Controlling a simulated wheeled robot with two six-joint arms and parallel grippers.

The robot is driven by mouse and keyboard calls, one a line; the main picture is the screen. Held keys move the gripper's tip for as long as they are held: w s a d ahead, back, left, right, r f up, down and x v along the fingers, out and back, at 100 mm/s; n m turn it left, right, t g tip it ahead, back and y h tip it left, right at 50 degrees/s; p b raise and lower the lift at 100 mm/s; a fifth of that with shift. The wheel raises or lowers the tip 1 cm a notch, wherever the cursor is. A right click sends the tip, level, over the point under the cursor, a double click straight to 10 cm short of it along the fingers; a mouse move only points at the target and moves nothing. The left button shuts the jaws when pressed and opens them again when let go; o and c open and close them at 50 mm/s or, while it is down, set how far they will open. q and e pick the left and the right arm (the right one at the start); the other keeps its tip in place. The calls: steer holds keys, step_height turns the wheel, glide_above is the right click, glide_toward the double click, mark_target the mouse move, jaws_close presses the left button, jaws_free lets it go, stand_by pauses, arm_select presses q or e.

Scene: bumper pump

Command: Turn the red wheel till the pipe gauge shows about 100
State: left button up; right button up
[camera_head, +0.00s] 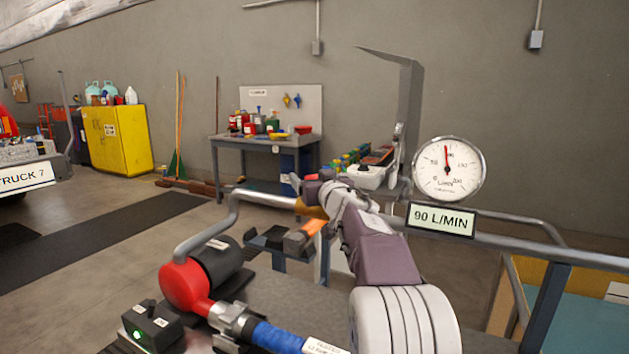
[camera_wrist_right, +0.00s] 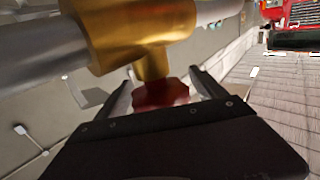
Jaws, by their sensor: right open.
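The red wheel (camera_wrist_right: 160,95) sits on the stem of a brass valve (camera_wrist_right: 135,35) in the right wrist view. The valve is set in a grey pipe (camera_wrist_right: 40,62). My right gripper (camera_wrist_right: 163,88) is open, with one finger on each side of the wheel; I cannot tell whether they touch it. In the head view my right gripper (camera_head: 318,186) is at the brass valve (camera_head: 311,210), and the wheel is mostly hidden. The round pipe gauge (camera_head: 449,168) has its red needle pointing nearly straight up. The sign (camera_head: 440,219) below it reads 90 L/MIN. My left gripper is out of view.
A red and black pump (camera_head: 185,285) with a blue hose coupling (camera_head: 278,337) stands below the pipe. A small black box (camera_head: 152,327) with a green light is at its left. A workbench (camera_head: 265,140) and a yellow cabinet (camera_head: 117,138) stand farther back.

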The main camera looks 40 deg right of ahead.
steer(key=p+v, duration=0.1)
steer(key=v, duration=0.8)
steer(key=shift+r, duration=0.15)
